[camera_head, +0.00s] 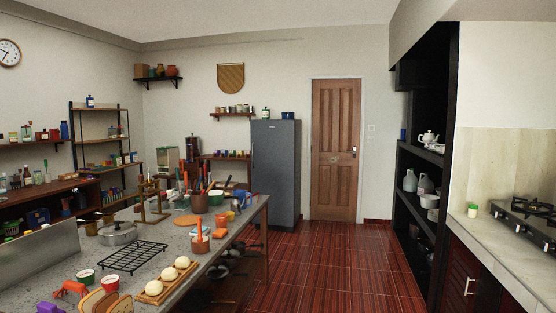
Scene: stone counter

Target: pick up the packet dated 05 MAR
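I cannot make out any packet with a readable date in the head view. The stone counter (62,270) stretches from the lower left toward the middle and carries many small items. Small bright items lie at its near left edge, among them an orange one (70,288) and a purple one (48,308); I cannot tell exactly what they are. Neither of my grippers shows in this view.
On the counter stand a lidded pot (118,233), a black wire rack (133,256), a board with three pale round buns (182,262) and a utensil crock (199,203). A grey fridge (275,170) stands behind. The red floor (320,265) on the right is clear.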

